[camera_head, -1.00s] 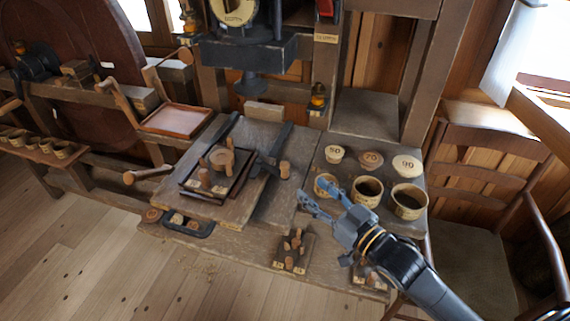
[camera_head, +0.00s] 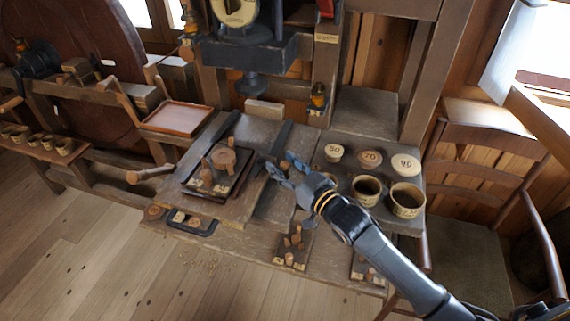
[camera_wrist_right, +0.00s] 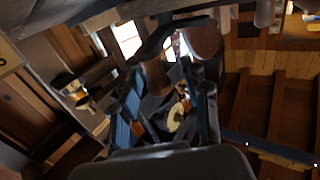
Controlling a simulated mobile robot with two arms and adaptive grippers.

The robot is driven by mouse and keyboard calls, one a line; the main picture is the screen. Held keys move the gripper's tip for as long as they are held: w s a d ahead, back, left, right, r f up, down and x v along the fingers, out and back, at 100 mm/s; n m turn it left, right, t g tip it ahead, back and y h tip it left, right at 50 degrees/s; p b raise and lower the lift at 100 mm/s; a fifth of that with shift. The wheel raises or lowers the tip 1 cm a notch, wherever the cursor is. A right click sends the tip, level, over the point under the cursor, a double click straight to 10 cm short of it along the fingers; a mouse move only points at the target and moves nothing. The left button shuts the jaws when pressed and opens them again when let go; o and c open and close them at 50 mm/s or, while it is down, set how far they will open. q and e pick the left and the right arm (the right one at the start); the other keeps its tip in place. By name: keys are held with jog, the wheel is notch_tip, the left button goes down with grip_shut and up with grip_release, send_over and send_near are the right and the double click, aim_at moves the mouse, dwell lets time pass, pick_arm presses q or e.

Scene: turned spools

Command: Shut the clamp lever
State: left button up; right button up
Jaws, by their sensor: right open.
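The clamp lever looks like the dark metal bar (camera_head: 284,137) on the bench board, beside the small tray (camera_head: 210,192) with a round wooden spool piece (camera_head: 222,158). My right gripper (camera_head: 281,166) is open at the near end of this bar and hides the lever's wooden knob in the head view. In the right wrist view, a brown wooden knob (camera_wrist_right: 158,76) shows between the open fingers (camera_wrist_right: 168,95); I cannot tell whether they touch it. My left gripper is not in view.
Numbered cups (camera_head: 367,190) and lids (camera_head: 370,158) stand right of my right gripper. A peg block (camera_head: 292,248) sits at the bench's front. A press head (camera_head: 250,50) hangs above the back. An empty reddish tray (camera_head: 177,119) is at left, a chair (camera_head: 470,250) at right.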

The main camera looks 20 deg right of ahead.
grip_shut()
jog(key=shift+a, duration=0.1)
